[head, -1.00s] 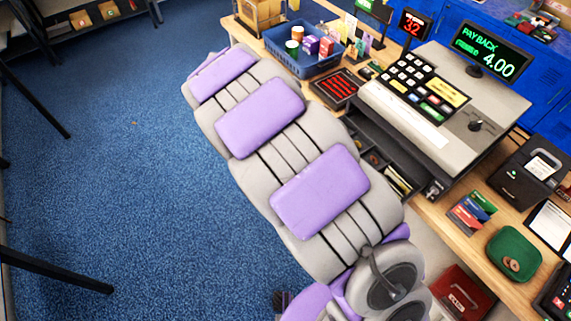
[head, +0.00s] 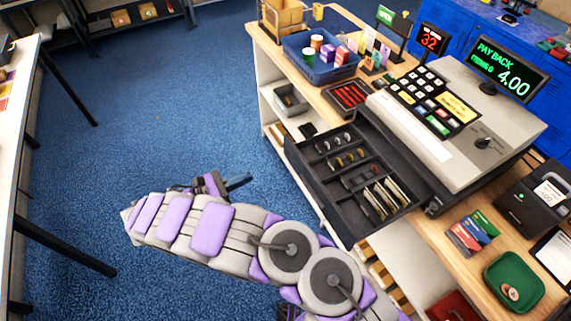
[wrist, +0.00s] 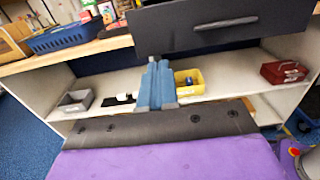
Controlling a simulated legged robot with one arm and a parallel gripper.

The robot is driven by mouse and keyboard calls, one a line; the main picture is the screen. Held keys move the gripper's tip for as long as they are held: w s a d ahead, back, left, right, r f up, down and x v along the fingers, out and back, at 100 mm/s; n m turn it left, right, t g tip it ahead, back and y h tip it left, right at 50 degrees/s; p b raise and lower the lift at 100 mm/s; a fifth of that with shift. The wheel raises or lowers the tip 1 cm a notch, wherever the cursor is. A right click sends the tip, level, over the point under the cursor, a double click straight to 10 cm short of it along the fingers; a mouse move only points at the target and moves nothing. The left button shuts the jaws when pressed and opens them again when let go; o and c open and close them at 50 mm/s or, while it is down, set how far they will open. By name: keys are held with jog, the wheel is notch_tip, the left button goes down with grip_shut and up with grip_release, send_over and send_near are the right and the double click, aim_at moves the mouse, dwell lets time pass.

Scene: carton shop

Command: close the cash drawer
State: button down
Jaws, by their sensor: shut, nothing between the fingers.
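The cash drawer (head: 345,222) is black and stands pulled out from under the grey register (head: 470,115). Its coin and banknote compartments show from above in the head view. In the wrist view the drawer's dark front (wrist: 225,28), with a handle slot, fills the upper right. My gripper (head: 240,182) is out over the blue floor, left of the drawer and apart from it in the head view. In the wrist view its blue-grey fingers (wrist: 157,75) are together and empty, pointing toward the counter just below the drawer front's lower edge in the picture.
The wooden counter (head: 452,262) carries a blue basket (head: 322,62), a card reader (head: 530,190) and a green tray (head: 513,281). Shelves below hold a grey bin (wrist: 75,101), a yellow bin (wrist: 189,82) and a red box (wrist: 284,72). The blue floor (head: 190,110) is clear.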

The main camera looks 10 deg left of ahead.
jog(key=b, duration=0.3)
send_near(291, 158)
jog(key=x, duration=0.5)
jog(key=shift+s+d, duration=0.1)
jog(key=shift+d, duration=0.15)
jog(key=shift+w+d, duration=0.35)
jog(key=shift+w, duration=0.25)
jog(key=shift+d, duration=0.1)
